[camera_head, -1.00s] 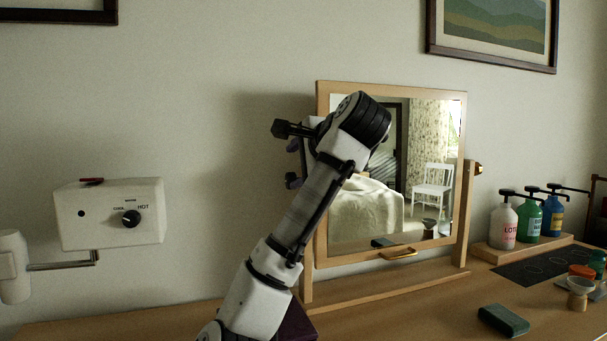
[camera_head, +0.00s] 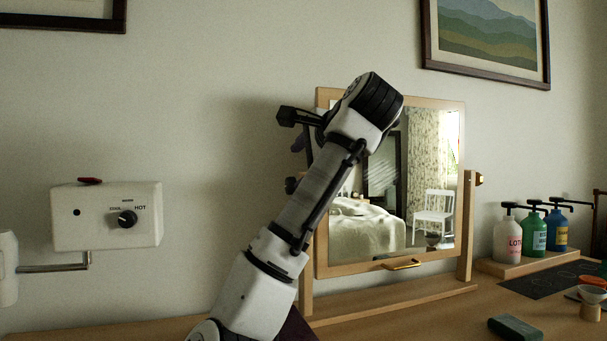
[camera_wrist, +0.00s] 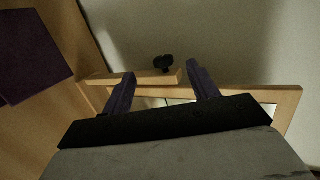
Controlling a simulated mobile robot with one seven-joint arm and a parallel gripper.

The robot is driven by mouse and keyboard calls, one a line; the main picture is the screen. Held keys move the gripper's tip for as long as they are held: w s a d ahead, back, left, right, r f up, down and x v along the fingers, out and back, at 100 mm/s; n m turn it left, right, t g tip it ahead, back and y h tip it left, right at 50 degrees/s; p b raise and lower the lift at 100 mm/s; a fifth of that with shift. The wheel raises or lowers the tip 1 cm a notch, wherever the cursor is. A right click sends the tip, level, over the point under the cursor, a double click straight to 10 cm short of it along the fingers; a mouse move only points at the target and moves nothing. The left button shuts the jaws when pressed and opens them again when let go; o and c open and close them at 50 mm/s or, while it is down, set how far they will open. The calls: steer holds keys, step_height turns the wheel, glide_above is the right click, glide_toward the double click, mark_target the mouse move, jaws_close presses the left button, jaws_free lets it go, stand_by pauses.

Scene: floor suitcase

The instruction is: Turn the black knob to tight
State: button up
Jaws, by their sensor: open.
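A black knob (camera_wrist: 163,63) sticks out at the side of the wooden mirror stand's post (camera_wrist: 140,79) in the wrist view. In the head view it shows as a small dark shape (camera_head: 291,185) at the mirror's left side. My gripper (camera_wrist: 160,73) is open and empty, with its two dark purple fingers spread. The knob appears between and just past the fingertips in the wrist view, with no contact visible. In the head view my arm hides most of the gripper and the mirror's left edge. Any tight marking is not readable.
The framed mirror (camera_head: 390,267) stands on the wooden table close behind my arm. A white wall box (camera_head: 90,231) with a black COOL-WARM-HOT dial (camera_head: 127,219) is at left. Pump bottles (camera_head: 507,240) and a dark green block (camera_head: 515,327) are at right.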

steer(key=shift+s+b, duration=0.35)
steer(key=shift+b, duration=0.15)
steer(key=shift+r+p, duration=0.1)
steer(key=shift+p, duration=0.2)
